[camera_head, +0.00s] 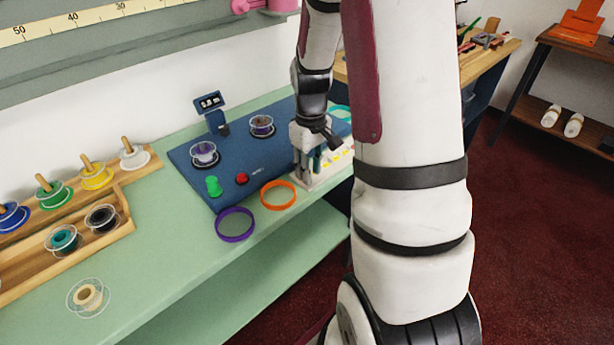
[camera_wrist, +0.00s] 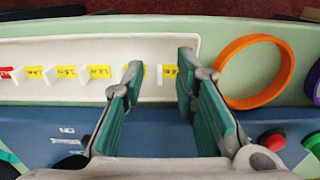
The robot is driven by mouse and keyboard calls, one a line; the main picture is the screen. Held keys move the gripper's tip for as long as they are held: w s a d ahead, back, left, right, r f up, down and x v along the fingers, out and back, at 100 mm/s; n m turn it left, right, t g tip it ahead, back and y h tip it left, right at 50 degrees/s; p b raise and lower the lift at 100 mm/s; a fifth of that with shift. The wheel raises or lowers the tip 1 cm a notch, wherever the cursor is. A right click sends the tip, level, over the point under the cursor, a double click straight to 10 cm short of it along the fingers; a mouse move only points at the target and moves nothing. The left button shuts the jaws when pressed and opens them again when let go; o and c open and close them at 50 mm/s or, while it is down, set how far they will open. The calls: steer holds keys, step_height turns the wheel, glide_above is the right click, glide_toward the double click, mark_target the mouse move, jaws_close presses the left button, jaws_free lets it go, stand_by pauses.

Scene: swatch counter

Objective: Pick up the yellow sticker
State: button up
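Several small yellow stickers with dark printing sit in a row in a white tray (camera_wrist: 80,93). In the wrist view, yellow stickers (camera_wrist: 66,72) and (camera_wrist: 99,71) lie left of my gripper (camera_wrist: 159,70). Another yellow sticker (camera_wrist: 170,71) shows between the fingertips, and one more is partly hidden beside the left fingertip. My gripper is open and empty, its teal-padded fingers reaching over the tray. In the head view my gripper (camera_head: 316,160) is at the tray (camera_head: 318,183), and my arm hides part of the tray.
A red sticker (camera_wrist: 5,73) is at the tray's left end. An orange ring (camera_head: 278,195) and a purple ring (camera_head: 235,225) lie beside the tray. A blue mat (camera_head: 225,165) holds spools, a red button (camera_head: 242,179) and a green piece (camera_head: 213,186). Spool racks stand at left.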

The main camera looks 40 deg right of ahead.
jaws_close()
stand_by(0.4)
